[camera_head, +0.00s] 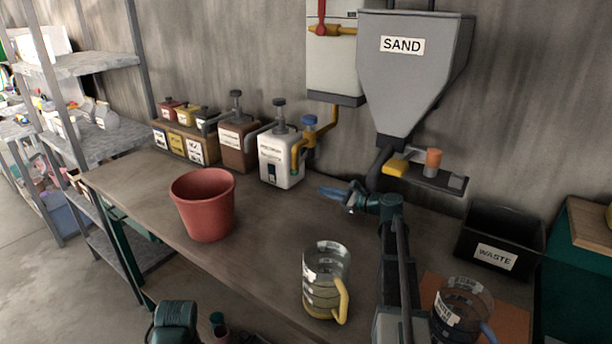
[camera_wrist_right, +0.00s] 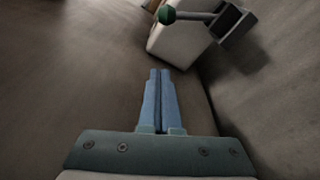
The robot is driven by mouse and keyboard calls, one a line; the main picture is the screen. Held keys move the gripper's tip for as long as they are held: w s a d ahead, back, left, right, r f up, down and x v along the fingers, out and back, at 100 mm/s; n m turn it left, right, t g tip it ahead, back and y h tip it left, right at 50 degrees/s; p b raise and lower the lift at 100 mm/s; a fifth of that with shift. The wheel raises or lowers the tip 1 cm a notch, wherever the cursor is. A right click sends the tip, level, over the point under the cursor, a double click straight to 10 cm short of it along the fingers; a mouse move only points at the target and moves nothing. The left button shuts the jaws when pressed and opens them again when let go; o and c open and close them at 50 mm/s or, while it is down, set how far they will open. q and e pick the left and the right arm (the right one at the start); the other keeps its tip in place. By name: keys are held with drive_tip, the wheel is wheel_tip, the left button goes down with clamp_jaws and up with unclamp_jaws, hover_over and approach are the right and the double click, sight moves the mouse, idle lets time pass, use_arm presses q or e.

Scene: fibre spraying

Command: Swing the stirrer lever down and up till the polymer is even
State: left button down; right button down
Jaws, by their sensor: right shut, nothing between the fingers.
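The white canister (camera_head: 281,158), with a printed label that seems to read polymer, stands at the back of the bench with a dark knob on top. In the right wrist view, a dark lever with a green ball end (camera_wrist_right: 167,14) runs beside the white canister (camera_wrist_right: 178,42) to a grey block. My right gripper (camera_head: 322,190) is shut and empty over the bench, to the right of and in front of the canister. Its closed blue fingers (camera_wrist_right: 160,74) point toward the canister and are apart from the lever. My left gripper is not clearly in view.
A red bucket (camera_head: 204,208) and a clear jug with a yellow handle (camera_head: 341,300) stand on the bench. A brown canister (camera_head: 236,146) is left of the white one. A sand hopper (camera_head: 412,75) hangs above. A waste bin (camera_head: 497,240) is at the right.

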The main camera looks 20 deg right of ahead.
sight(300, 162)
drive_tip(key=shift+w+d, duration=0.1)
drive_tip(key=shift+d, duration=0.1)
drive_tip(key=b+x, duration=0.1)
drive_tip(key=x, duration=0.9)
drive_tip(key=shift+w+a, duration=0.1)
drive_tip(key=shift+w, duration=0.1)
drive_tip(key=r, duration=0.1)
drive_tip(key=s+p, duration=0.1)
drive_tip(key=r+p, duration=0.1)
drive_tip(key=shift+s+a+r, duration=0.25)
drive_tip(key=shift+r, duration=0.05)
drive_tip(key=shift+s+a+r+p, duration=0.25)
drive_tip(key=shift+r+p, duration=0.25)
drive_tip(key=shift+p, duration=0.05)
drive_tip(key=shift+s+a+r+m+p, duration=0.1)
drive_tip(key=shift+a+r+m+p, duration=0.1)
drive_tip(key=shift+r+m+p, duration=0.1)
